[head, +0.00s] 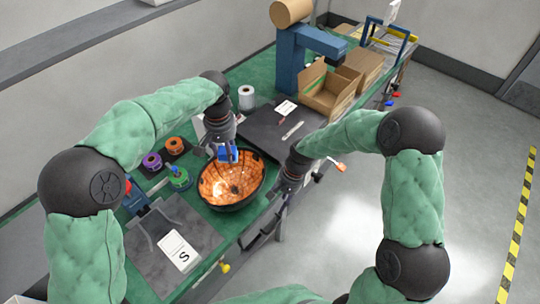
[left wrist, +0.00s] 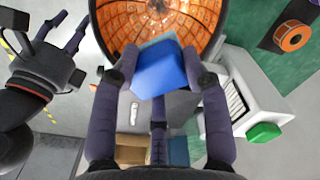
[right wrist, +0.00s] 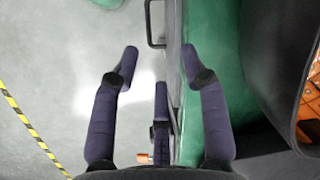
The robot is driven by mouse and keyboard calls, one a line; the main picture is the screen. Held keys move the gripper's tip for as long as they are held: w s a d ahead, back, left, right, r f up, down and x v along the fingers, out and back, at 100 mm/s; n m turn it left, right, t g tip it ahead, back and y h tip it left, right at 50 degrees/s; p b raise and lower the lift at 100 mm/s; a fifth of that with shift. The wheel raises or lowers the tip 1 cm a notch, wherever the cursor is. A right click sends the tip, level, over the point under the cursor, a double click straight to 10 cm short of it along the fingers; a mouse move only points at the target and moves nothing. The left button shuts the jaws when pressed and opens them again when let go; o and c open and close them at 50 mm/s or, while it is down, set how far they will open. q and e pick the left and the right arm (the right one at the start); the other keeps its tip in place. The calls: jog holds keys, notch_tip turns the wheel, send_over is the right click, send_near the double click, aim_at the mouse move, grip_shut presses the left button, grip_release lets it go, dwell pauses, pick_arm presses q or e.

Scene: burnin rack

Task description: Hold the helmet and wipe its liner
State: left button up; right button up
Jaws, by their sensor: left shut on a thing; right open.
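The helmet (head: 218,188) lies upside down on the green bench, its orange grid-patterned liner facing up; the liner (left wrist: 150,25) also fills the top of the left wrist view. My left gripper (head: 228,156) is shut on a blue block-like wiper (left wrist: 160,68) and holds it at the helmet's far rim; I cannot tell whether it touches the liner. My right gripper (right wrist: 165,70) is open and empty, beside the helmet's right side and past the bench edge. In the right wrist view the helmet's dark rim and some orange liner (right wrist: 314,100) show at the right edge.
Orange, purple and green spools (head: 152,160) stand left of the helmet. A dark tray (head: 180,222) with a white card marked S lies in front. A white roll (head: 246,97), a dark plate (head: 275,125) and an open cardboard box (head: 325,92) stand behind. Open floor lies right.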

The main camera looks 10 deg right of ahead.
jog(key=w+a+r+t+h, duration=0.1)
jog(key=w+r, duration=0.3)
jog(key=r, duration=0.3)
jog(key=w+a+r+t, duration=0.1)
jog(key=w+r, duration=0.3)
jog(key=r, duration=0.2)
jog(key=x, duration=1.1)
jog(key=shift+w+d+f, duration=0.1)
jog(key=shift+d+f, duration=0.1)
jog(key=shift+f, duration=0.1)
grip_shut()
